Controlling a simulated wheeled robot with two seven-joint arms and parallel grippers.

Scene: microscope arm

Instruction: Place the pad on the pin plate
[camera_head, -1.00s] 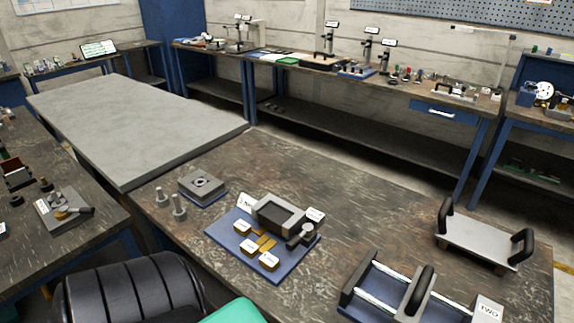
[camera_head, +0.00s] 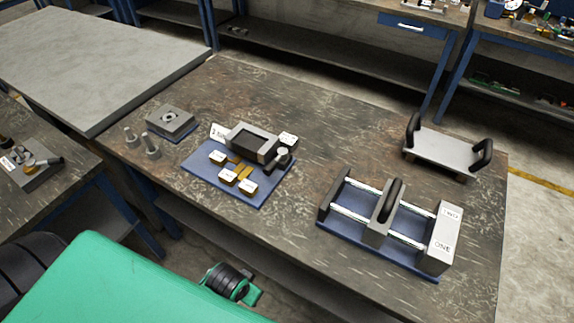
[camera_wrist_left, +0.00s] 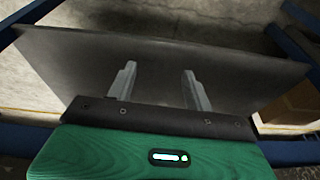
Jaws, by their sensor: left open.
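No part is labelled as pad or pin plate, so I cannot tell for sure which they are. A grey square block with a round centre (camera_head: 171,119) sits on a small blue base at the table's back left. Two grey pins (camera_head: 151,146) stand upright in front of it. A flat grey plate with two black handles (camera_head: 445,150) stands at the right. My left gripper (camera_wrist_left: 160,82) is open and empty in the wrist view, before a plain dark surface, with none of these parts between its fingers. My right gripper is not in view.
A blue plate (camera_head: 205,170) carries gold blocks and a grey frame (camera_head: 251,143) mid-table. A railed fixture (camera_head: 375,235) with a black handle stands at the front right. The table (camera_head: 320,140) is clear behind them. A grey-topped table (camera_head: 90,65) adjoins at left.

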